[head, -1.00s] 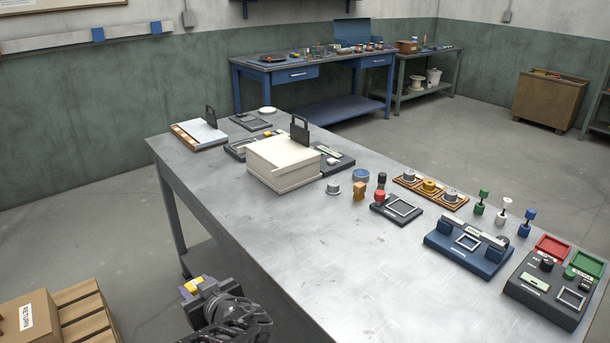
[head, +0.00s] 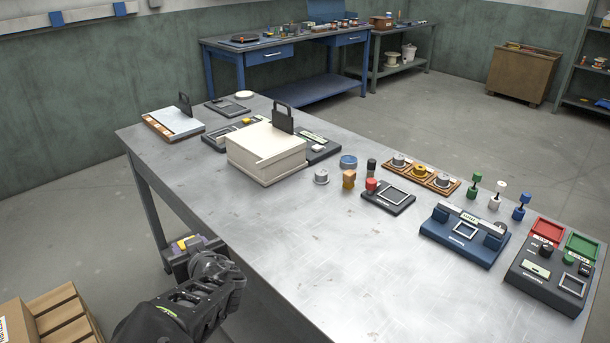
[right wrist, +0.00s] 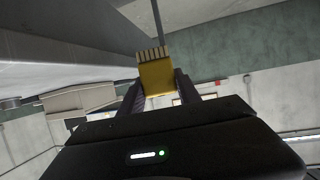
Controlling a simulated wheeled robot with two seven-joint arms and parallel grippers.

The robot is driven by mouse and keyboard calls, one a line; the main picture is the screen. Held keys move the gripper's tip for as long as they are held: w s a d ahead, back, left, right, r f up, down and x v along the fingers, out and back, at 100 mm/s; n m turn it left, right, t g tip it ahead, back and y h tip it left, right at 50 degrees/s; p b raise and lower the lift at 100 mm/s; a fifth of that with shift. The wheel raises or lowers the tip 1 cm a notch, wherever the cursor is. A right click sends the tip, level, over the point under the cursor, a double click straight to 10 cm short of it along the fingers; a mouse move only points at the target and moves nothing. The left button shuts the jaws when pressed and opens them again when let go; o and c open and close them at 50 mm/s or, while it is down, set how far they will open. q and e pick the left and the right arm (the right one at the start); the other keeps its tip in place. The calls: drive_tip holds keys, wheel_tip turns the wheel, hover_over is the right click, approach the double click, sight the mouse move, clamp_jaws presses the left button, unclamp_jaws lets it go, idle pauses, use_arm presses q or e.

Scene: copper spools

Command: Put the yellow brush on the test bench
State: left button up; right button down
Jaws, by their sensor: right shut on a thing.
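The yellow brush (right wrist: 155,76) is between the two fingers of my right gripper (right wrist: 157,88) in the right wrist view, its pale bristles pointing up in the picture. My right gripper (head: 194,246) is shut on it. In the head view only a small yellow patch of the brush (head: 184,242) shows; the gripper hides the rest. The gripper is beside the near left edge of the large grey metal bench (head: 290,225), in front of its leg and outside its top. My left gripper is not in view.
A cream box (head: 262,158) and dark devices stand on the bench; a blue device (head: 462,235) is at its right. The bench top's near middle is clear. A cardboard box and pallet (head: 65,315) are at lower left. A blue workbench (head: 285,60) stands behind.

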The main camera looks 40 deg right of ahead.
drive_tip(key=d+r+m+g+h+p, duration=0.1)
drive_tip(key=d+r+m+g+h, duration=0.3)
drive_tip(key=d, duration=0.5)
drive_tip(key=d+r+m+g+h+p, duration=0.1)
drive_tip(key=d+r+m+g+h, duration=0.3)
drive_tip(key=d+r+m+h, duration=0.2)
drive_tip(key=w+d+m, duration=0.1)
drive_tip(key=d, duration=0.1)
drive_tip(key=shift+d+r+m, duration=0.2)
drive_tip(key=shift+d+m, duration=0.1)
drive_tip(key=shift+d, duration=0.1)
drive_tip(key=shift+f, duration=0.15)
wheel_tip(320, 180, down, 6)
drive_tip(key=shift+p, duration=0.55)
drive_tip(key=shift+f, duration=0.1)
